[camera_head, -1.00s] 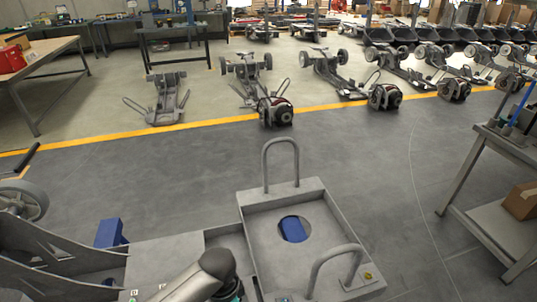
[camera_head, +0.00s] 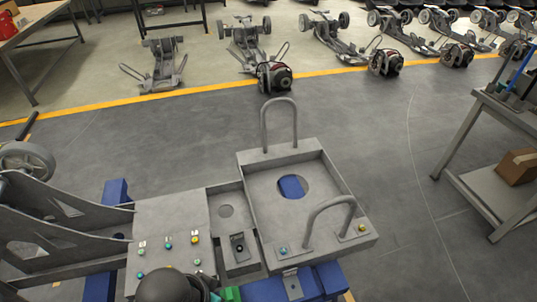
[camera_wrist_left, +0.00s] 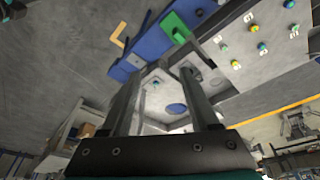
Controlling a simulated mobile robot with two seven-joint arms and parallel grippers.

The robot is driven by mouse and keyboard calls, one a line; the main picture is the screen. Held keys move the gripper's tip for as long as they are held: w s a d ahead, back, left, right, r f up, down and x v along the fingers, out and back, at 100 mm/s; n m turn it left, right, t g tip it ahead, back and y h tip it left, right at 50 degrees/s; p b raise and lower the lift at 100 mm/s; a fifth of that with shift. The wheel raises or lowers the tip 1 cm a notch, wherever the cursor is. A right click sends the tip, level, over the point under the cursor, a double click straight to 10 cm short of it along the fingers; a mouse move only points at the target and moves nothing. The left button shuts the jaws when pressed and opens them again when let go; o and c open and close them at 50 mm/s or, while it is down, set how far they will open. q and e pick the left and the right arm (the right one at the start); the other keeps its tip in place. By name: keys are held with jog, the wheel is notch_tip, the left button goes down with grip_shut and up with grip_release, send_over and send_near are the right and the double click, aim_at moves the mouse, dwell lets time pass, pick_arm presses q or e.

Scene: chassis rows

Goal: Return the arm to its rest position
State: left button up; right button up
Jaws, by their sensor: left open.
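My left arm (camera_head: 168,285) shows only as a dark rounded link at the bottom edge in the head view. My left gripper (camera_wrist_left: 160,75) is in the left wrist view, with its two dark fingers apart and nothing between them. Beyond the fingers lies the grey chassis tray (camera_wrist_left: 160,125). In the head view, the chassis tray (camera_head: 243,180) has two hoop handles and an oval hole showing blue. The left fingertips are hidden in the head view. My right gripper is in neither view.
Left of the tray is a grey plate (camera_head: 150,215) with several coloured fasteners. Blue supports (camera_head: 118,192) stand beneath. A grey cart (camera_head: 480,190) with a cardboard box (camera_head: 518,167) is at the right. More chassis (camera_head: 160,65) stand beyond the yellow line. Open floor lies between.

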pick_arm(q)
jog(key=s+a+r+n+y, duration=0.1)
jog(key=s+a+r+n, duration=0.25)
jog(key=a, duration=0.25)
jog(key=s+f+b, duration=0.3)
jog(key=f+b, duration=0.5)
jog(key=f, duration=2.3)
jog(key=s+a+f+g+b, duration=0.1)
jog(key=s+f+b, duration=0.4)
jog(key=s+f, duration=0.9)
notch_tip(320, 180, down, 4)
jog(key=shift+s+a+f+m+g+y+b, duration=0.25)
jog(key=shift+s+a+m+g+y+b, duration=0.15)
jog(key=shift+a, duration=0.25)
